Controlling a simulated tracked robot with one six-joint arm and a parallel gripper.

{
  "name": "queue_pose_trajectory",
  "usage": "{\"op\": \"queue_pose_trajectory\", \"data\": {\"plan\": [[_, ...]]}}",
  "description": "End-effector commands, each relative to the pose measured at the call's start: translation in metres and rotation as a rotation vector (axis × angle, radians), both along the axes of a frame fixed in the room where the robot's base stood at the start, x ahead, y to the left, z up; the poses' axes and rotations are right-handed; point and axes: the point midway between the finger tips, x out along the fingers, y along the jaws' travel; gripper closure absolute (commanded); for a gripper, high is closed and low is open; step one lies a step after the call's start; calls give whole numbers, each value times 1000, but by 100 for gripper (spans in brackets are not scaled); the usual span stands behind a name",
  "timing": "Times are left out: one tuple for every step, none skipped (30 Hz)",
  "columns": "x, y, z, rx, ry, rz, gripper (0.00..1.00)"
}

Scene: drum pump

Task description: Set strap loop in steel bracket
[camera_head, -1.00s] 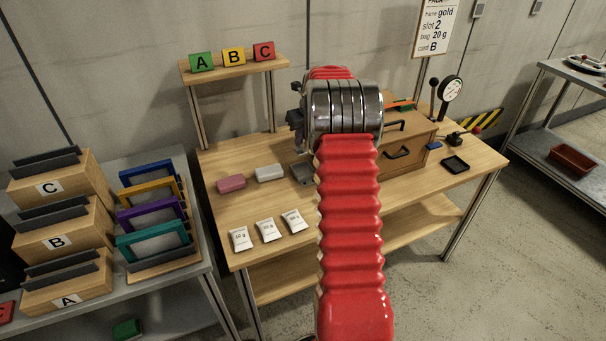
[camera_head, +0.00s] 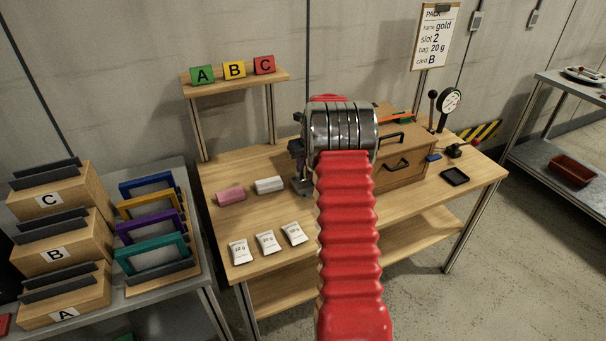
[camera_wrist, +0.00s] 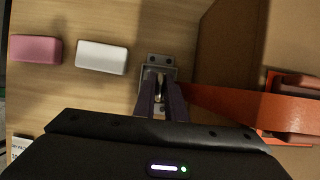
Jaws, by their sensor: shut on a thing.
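My gripper (camera_wrist: 158,92) points down over the steel bracket (camera_wrist: 152,60), a grey plate with dark holes on the bench. The fingertips overlap the bracket in the wrist view and are shut on the strap's end. The orange strap (camera_wrist: 235,103) runs from the fingers to the right, towards the wooden case; its loop is mostly hidden by the fingers. I cannot tell whether the loop touches the bracket. In the head view my gripper (camera_head: 300,182) is low at the bench, left of the case, and mostly covers the bracket. Part of the strap (camera_head: 396,118) shows above the case.
The wooden case (camera_head: 405,165) stands close on the right. A white block (camera_head: 269,185) and a pink block (camera_head: 230,196) lie left of the bracket. Several small bags (camera_head: 267,242) lie along the front. The bench between the blocks and bags is clear.

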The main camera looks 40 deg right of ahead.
Motion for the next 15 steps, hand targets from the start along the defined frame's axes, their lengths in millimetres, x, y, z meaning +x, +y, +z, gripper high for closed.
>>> {"op": "queue_pose_trajectory", "data": {"plan": [[0,0,0,-1,-2,0,100],[1,0,0,-1,-2,0,100],[1,0,0,-1,-2,0,100],[1,0,0,-1,-2,1,100],[1,0,1,-1,-2,1,100],[1,0,1,-1,-2,1,100],[1,0,0,-1,-2,1,100],[1,0,0,-1,-2,1,100],[1,0,-1,-1,-1,1,100],[0,0,-3,-1,-1,1,100],[0,0,-6,0,0,0,100],[0,0,-10,0,0,0,100],[0,1,-14,0,0,0,100],[0,1,-19,1,1,0,100],[0,1,-24,1,1,1,100]]}}
